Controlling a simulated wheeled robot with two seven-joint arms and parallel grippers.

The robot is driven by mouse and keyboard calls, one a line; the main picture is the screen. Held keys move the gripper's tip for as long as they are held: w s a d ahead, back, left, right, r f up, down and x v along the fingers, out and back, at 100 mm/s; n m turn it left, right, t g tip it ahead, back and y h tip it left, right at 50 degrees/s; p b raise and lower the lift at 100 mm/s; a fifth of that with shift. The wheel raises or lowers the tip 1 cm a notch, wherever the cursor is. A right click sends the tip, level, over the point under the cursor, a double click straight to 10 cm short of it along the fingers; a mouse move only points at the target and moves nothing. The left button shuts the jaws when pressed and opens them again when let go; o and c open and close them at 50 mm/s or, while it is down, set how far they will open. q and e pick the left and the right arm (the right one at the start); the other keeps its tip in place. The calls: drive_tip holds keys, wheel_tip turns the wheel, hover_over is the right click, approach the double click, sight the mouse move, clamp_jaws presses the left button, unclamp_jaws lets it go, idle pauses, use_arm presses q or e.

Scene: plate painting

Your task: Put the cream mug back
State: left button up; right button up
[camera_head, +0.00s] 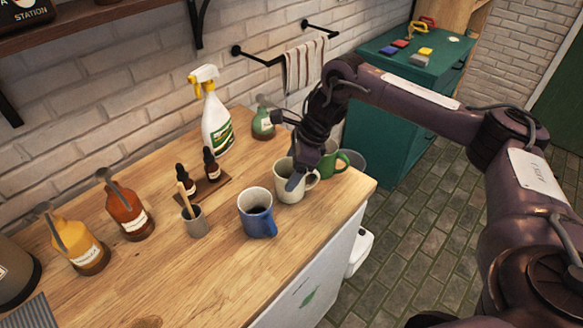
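The cream mug (284,190) stands upright on the wooden counter (175,285), near its right end, with its handle to the right. My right gripper (297,172) reaches down over the mug from the back right. The other fingertip is hidden, so I cannot tell whether the gripper is open or shut on the mug's wall. My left gripper is out of view.
A grey cup with a brush (196,223), dark dropper bottles on a small board (212,187), a spray bottle (215,130) and pump bottles (127,212) stand on the counter. A green cabinet (395,110) is beyond. The counter's front is mostly clear.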

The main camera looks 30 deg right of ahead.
drive_tip(key=o, duration=0.4)
drive_tip(key=shift+o, duration=0.2)
drive_tip(key=shift+d+r, duration=0.15)
drive_tip(key=shift+r, duration=0.35)
drive_tip(key=p+v, duration=0.1)
drive_tip(key=v, duration=1)
drive_tip(key=shift+s+f, duration=0.1)
drive_tip(key=shift+s, duration=0.05)
